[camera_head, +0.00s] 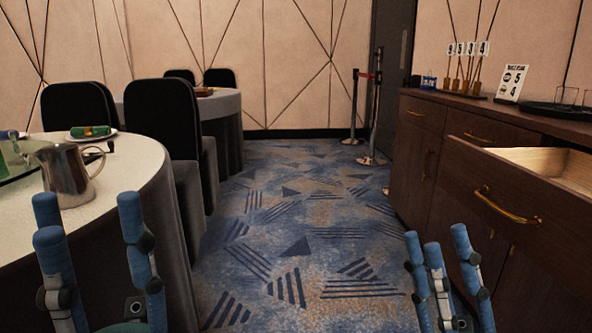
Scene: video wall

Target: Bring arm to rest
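My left gripper (89,221) is at the lower left, fingers pointing up. Its blue fingers stand wide apart with nothing between them. It shows in front of the near round table's edge. My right gripper (443,243) is at the lower right, also fingers up. Its blue fingers are apart and hold nothing visible. It appears in front of the wooden sideboard (418,150), below the pulled-out drawer (510,190). Both wrists are cut off by the bottom of the picture, and most of both arms is out of view.
The near round table (130,165) bears a metal pitcher (66,174) and a plate with green items (92,132). Black chairs (165,115) stand behind it. The open drawer juts toward the aisle. Patterned carpet (300,230) is clear between tables and sideboard.

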